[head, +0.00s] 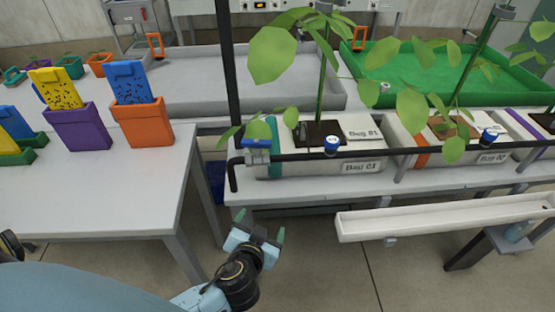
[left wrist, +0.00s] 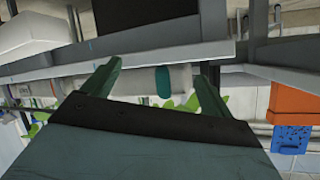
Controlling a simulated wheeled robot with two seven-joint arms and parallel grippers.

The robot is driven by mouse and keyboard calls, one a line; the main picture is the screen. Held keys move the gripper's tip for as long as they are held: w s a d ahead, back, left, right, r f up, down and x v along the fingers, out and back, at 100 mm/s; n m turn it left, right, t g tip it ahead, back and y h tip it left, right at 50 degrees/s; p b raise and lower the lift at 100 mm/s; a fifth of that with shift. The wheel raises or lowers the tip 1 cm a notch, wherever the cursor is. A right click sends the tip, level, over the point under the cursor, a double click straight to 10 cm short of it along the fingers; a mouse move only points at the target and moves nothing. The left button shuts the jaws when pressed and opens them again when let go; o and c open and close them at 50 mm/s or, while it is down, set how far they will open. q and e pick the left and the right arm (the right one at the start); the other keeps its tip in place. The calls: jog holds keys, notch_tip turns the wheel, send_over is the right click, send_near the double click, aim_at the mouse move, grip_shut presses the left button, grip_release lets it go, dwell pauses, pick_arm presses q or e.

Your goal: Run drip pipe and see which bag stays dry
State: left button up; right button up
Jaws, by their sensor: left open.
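The black drip pipe (head: 400,153) runs along the front of the bags, with a blue valve handle (head: 257,144) near its left end. Bag 01 (head: 300,168) has a teal end band and a plant. Bag 02 (head: 480,160) has an orange band and stands to its right; a third bag with a purple band (head: 520,122) is cut off. Blue round caps (head: 332,143) sit at the pipe by the first two bags. My left gripper (head: 260,226) is open and empty, below and in front of the bench. Its green fingers (left wrist: 155,85) frame the left wrist view.
A white gutter (head: 440,218) projects below the bench at right. A side table (head: 110,185) at left holds purple (head: 78,130) and orange (head: 143,125) holders with cards. Grey (head: 225,100) and green (head: 520,88) trays lie behind. A black post (head: 229,70) rises at the bench's left end.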

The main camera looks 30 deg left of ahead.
aim_at(256, 145)
pick_arm(q)
notch_tip(256, 145, up, 16)
jog(key=s+a+n+t+y+b, duration=0.1)
jog(key=n+t+y+b, duration=0.2)
jog(key=n+t, duration=0.15)
jog(key=shift+n, duration=0.25)
jog(key=x, duration=1.2)
jog(key=shift+w+a, duration=0.25)
jog(key=shift+a, duration=0.1)
pick_arm(e)
jog(key=w, duration=0.2)
jog(key=d, duration=0.1)
jog(key=shift+w+f, duration=0.35)
jog(key=shift+w, duration=0.05)
pick_arm(q)
jog(key=c, duration=1)
